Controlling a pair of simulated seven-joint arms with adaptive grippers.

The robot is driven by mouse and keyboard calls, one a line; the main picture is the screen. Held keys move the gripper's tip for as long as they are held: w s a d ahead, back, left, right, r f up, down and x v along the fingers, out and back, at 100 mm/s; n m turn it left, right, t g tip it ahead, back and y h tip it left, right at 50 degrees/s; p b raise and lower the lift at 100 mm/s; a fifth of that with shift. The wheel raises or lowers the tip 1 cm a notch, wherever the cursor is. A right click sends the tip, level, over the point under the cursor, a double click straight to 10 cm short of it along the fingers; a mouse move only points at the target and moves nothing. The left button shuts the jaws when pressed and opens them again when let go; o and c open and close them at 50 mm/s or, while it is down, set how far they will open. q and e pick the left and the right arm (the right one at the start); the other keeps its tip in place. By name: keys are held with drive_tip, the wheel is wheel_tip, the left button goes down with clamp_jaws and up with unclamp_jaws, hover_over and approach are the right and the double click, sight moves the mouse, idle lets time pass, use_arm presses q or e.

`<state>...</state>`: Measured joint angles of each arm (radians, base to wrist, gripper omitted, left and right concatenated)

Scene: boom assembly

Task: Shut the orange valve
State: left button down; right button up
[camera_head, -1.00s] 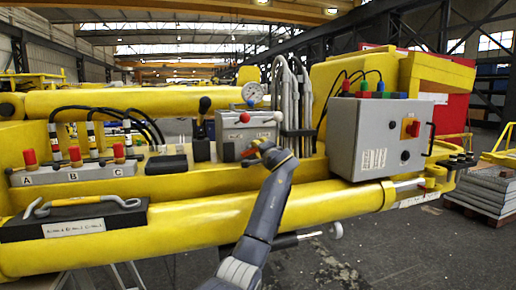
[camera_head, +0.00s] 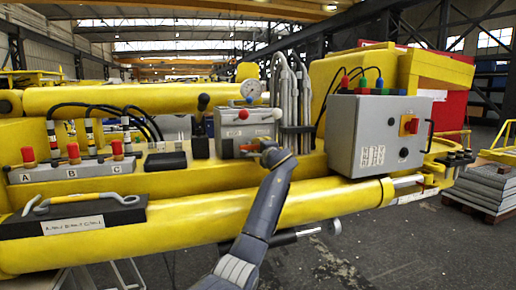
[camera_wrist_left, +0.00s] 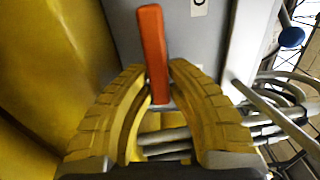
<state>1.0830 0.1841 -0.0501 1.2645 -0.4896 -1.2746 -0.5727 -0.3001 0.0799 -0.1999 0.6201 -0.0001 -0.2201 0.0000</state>
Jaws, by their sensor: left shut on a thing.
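The orange valve handle (camera_wrist_left: 152,45) is a flat upright bar in the left wrist view, standing in front of the grey valve box. In the head view its orange part (camera_head: 267,144) shows low on the front of the grey box (camera_head: 228,124), partly hidden by my gripper. My left gripper (camera_wrist_left: 157,78) has its yellow ridged fingers on either side of the handle's lower part and is shut on it. In the head view my left gripper (camera_head: 273,156) is at the box's lower right. My right gripper is not in view.
The box also carries a red knob (camera_head: 243,115) and a white-tipped lever (camera_head: 276,115). Grey pipes (camera_head: 292,95) rise just right of it. A control cabinet (camera_head: 378,135) stands further right. Levers A, B and C (camera_head: 75,168) are at the left.

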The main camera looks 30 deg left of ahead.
use_arm(q)
drive_tip(key=c, duration=1.3)
unclamp_jaws()
drive_tip(key=v, duration=1.2)
